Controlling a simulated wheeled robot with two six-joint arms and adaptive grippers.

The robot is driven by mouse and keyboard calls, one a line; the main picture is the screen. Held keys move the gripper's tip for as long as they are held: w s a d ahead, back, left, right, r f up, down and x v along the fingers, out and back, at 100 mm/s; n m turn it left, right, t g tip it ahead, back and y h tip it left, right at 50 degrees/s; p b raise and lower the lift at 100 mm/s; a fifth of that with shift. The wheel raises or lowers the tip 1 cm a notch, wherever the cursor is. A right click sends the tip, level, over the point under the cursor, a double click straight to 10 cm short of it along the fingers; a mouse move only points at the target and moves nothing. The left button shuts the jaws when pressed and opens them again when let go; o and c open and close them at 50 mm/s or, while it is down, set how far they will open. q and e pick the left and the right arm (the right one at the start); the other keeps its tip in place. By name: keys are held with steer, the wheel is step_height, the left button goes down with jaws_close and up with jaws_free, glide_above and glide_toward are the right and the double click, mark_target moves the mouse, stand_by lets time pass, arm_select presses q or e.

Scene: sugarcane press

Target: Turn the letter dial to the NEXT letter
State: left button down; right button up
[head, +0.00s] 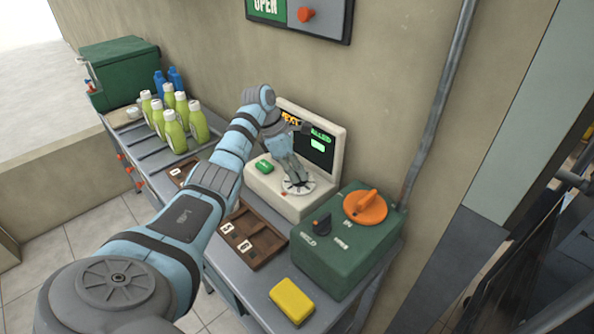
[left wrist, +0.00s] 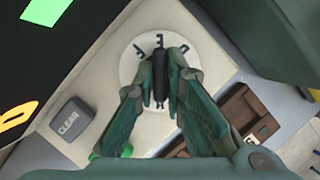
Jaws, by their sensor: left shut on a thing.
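The letter dial (head: 298,187) is a white disc with black marks on the sloped front of the cream console (head: 275,190). It also shows in the left wrist view (left wrist: 130,66), where a dark knob (left wrist: 160,85) stands at its middle. My left gripper (head: 297,178) comes down on the dial from above. In the left wrist view its two fingers (left wrist: 164,72) are shut on the knob, one on each side. The fingers hide part of the disc, and I cannot read its letters for certain. My right gripper is not in view.
The console's dark screen (head: 320,150) shows yellow and green text. A green button (head: 264,166) and a grey CLEAR key (left wrist: 70,120) sit near the dial. A green box (head: 345,245) with an orange rotary handle (head: 366,206) stands right. A wooden tray (head: 262,243) lies in front.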

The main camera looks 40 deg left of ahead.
mark_target(286, 182)
arm_select(q)
steer(key=c, duration=1.7)
jaws_free()
steer(key=shift+o, duration=0.2)
steer(key=v, duration=0.7)
steer(key=shift+r, duration=0.3)
steer(key=shift+a, duration=0.15)
